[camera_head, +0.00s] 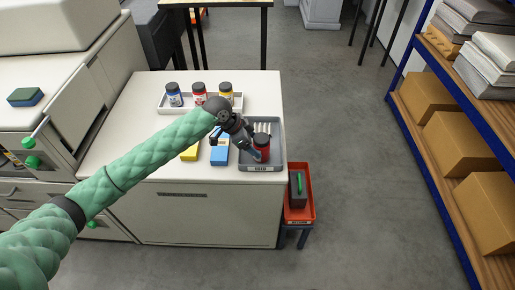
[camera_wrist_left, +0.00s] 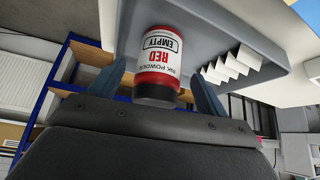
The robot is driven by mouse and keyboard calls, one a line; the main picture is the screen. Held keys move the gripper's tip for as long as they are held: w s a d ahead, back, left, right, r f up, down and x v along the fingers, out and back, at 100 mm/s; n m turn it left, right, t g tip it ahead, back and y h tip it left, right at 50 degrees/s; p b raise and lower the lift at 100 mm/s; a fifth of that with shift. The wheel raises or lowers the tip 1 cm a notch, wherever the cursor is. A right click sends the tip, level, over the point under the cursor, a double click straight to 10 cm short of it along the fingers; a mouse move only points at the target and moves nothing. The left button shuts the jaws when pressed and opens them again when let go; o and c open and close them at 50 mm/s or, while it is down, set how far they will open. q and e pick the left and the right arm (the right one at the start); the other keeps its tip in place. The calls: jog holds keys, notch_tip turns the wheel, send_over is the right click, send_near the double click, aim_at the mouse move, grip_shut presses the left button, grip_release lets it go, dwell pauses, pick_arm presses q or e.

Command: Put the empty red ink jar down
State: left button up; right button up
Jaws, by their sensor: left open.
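The empty red ink jar (camera_head: 264,154), with a dark cap and a red-and-white label, stands in the grey tray (camera_head: 262,168) at the right end of the white cabinet top. My left gripper (camera_head: 256,154) is open at the jar. In the wrist view its two fingers (camera_wrist_left: 156,85) are on either side of the jar, with gaps visible between. My right gripper is not in view.
White ribbed pieces (camera_head: 262,127) lie in the grey tray behind the jar. A white tray (camera_head: 160,108) behind holds blue, red and yellow jars. A yellow block (camera_head: 190,153) and a blue block (camera_head: 220,156) are left of the grey tray. An orange-red bin (camera_head: 310,205) stands right of the cabinet.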

pick_arm(q)
jog(key=b+v, duration=0.2)
jog(key=v, duration=0.6)
jog(key=shift+r, duration=0.2)
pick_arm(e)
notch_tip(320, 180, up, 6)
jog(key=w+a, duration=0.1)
pick_arm(q)
jog(key=shift+a, duration=0.15)
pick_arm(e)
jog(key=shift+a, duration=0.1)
pick_arm(q)
jog(key=s+d+f+n+t, duration=0.2)
jog(key=s+f+n, duration=0.3)
jog(key=s+f, duration=0.8)
jog(key=s+a+f+n+y, duration=0.2)
jog(key=s+a+n+y, duration=0.15)
jog(key=s+a, duration=0.6)
jog(key=s+a+f+n+y, duration=0.3)
jog(key=s+a+n, duration=0.3)
jog(key=s, duration=0.7)
jog(key=s+d+f+g, duration=0.1)
jog(key=s+f, duration=0.1)
jog(key=f, duration=1.5)
jog(key=s+d+f+g, duration=0.1)
jog(key=s+d+f, duration=0.1)
jog(key=f, duration=1.6)
jog(key=shift+s+m+h, duration=0.15)
jog(key=shift+m+h, duration=0.2)
